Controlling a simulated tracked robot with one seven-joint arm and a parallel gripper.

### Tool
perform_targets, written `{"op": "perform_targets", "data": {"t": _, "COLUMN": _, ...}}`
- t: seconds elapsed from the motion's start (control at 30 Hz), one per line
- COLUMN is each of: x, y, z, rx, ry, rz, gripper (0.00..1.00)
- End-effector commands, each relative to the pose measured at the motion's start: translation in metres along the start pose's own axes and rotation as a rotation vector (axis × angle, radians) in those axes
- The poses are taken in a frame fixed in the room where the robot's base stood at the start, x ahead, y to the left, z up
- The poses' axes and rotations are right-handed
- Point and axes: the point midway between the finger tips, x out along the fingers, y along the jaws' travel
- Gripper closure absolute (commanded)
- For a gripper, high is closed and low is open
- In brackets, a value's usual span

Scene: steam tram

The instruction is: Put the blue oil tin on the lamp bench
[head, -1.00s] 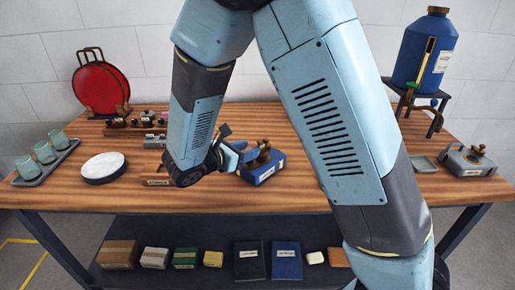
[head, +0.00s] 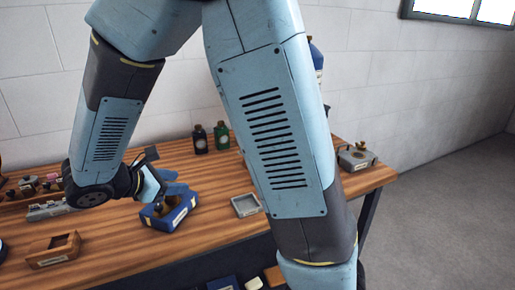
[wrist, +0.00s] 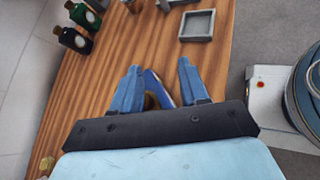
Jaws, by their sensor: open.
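The blue oil tin (head: 176,217) has a pale label and a brass cap and sits on the wooden bench top (head: 120,225). I cannot tell whether this bench is the lamp bench. My gripper (head: 168,182) is at the tin's upper side in the head view, partly covering it. In the wrist view my gripper (wrist: 158,84) is open, with its two blue fingers apart. Part of a blue thing, likely the tin, shows between them (wrist: 157,91); the rest is hidden behind the gripper body.
A small grey tray (head: 245,206) lies right of the tin. Two dark bottles (head: 211,138) stand at the back. A grey tin (head: 357,157) is near the right end. A wooden box (head: 53,250) is at front left. Bare floor (head: 445,200) lies right of the bench.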

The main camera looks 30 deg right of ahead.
Motion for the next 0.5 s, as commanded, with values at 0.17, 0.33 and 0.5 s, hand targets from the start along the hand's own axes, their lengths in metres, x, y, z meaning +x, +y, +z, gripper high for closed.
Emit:
{"op": "perform_targets", "data": {"t": 0.17, "x": 0.02, "y": -0.027, "z": 0.052, "rx": 0.248, "ry": 0.118, "rz": -0.164, "gripper": 0.56}}
{"op": "perform_targets", "data": {"t": 0.33, "x": 0.03, "y": -0.054, "z": 0.09, "rx": 0.491, "ry": 0.226, "rz": -0.3, "gripper": 0.56}}
{"op": "perform_targets", "data": {"t": 0.5, "x": 0.033, "y": -0.082, "z": 0.121, "rx": 0.745, "ry": 0.332, "rz": -0.419, "gripper": 0.56}}
